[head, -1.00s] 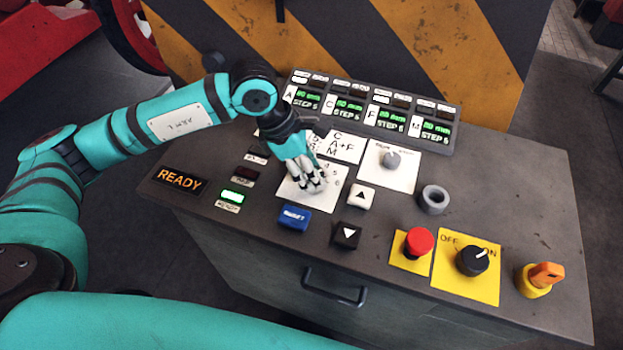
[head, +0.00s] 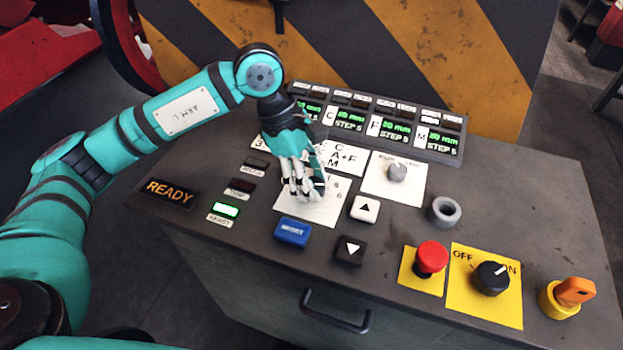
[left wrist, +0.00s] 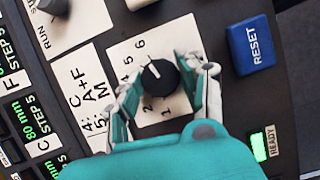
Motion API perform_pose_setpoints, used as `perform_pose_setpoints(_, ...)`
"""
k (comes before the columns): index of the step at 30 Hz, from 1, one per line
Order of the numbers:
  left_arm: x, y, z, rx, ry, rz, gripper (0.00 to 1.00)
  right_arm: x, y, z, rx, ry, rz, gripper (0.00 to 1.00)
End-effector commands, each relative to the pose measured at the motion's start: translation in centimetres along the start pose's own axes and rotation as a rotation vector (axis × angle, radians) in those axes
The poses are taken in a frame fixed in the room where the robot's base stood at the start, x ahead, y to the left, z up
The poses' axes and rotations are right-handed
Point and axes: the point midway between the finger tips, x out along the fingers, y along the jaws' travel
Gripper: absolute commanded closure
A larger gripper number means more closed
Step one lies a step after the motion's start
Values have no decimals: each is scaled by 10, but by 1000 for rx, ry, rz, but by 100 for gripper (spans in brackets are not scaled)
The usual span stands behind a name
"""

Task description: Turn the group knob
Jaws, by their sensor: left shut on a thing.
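The group knob (left wrist: 160,79) is a round black knob with a white mark, on a white plate (left wrist: 180,30) numbered around its edge. In the left wrist view its mark points up and left, toward the side of 5 and 6; I cannot tell exactly which. My left gripper (left wrist: 163,88) has a finger on each side of the knob and is shut on it. In the head view the left gripper (head: 303,192) comes down over the plate (head: 318,212) from above, and its fingers hide the knob. My right gripper is not in view.
Around the plate are the blue RESET button (head: 292,231), white up button (head: 365,208), black down button (head: 350,250) and a grey knob (head: 397,172). A red stop button (head: 431,257), black OFF/ON switch (head: 491,277) and orange key (head: 575,291) stand at the right.

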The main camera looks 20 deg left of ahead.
Motion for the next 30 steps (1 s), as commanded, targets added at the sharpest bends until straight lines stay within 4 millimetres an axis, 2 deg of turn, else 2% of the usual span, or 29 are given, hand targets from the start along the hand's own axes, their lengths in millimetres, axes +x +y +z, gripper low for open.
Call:
perform_pose_setpoints(7,-1,0,1,3,-1,3,93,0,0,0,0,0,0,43)
perform_pose_setpoints(8,-1,0,1,3,0,3,58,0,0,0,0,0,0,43)
perform_pose_setpoints(13,-1,0,0,2,0,2,37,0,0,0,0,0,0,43)
perform_pose_setpoints(23,-5,1,0,0,0,3,37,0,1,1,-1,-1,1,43)
perform_pose_setpoints(26,-17,1,0,0,1,4,37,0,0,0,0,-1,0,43)
perform_pose_setpoints(30,-46,1,0,0,1,7,37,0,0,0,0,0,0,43)
